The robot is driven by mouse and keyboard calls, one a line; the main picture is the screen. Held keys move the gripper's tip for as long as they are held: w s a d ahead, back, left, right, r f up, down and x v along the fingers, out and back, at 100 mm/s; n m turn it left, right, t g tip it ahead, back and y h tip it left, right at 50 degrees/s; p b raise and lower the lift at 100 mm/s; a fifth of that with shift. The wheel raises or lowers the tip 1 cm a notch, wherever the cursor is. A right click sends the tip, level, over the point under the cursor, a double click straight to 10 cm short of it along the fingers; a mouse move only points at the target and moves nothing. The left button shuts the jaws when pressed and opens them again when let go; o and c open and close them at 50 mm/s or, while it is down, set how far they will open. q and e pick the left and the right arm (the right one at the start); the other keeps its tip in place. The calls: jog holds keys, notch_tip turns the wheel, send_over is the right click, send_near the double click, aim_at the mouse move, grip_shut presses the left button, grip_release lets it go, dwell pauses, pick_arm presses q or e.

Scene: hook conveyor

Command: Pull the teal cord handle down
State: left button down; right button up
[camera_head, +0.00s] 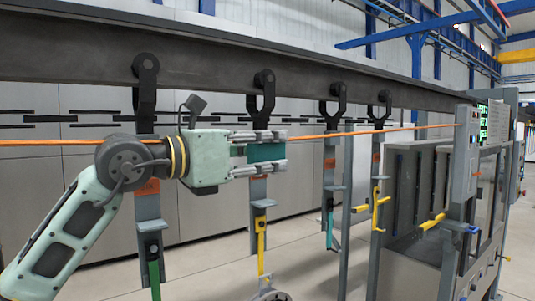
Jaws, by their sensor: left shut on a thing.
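The teal cord handle (265,152) is a small teal block at the middle of the view, in line with the orange cord (365,132) that runs across the scene. My left gripper (272,152) comes in from the left and is shut on the handle, with one finger above it and one below. The fingers hide part of the handle, and my arm hides a stretch of the cord. My right gripper is not in view.
A dark overhead rail (210,61) carries several black hooks (264,85) with grey hangers behind the cord. Green, yellow and teal hooks hang lower, including a yellow one (261,243). A grey machine (415,205) and control post (466,155) stand at the right.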

pick_arm(q)
jog(key=shift+f, duration=0.65)
jog(key=c, duration=1.4)
grip_release()
jog(key=shift+c, duration=0.2)
jog(key=shift+r, duration=0.1)
jog(key=v, duration=1.2)
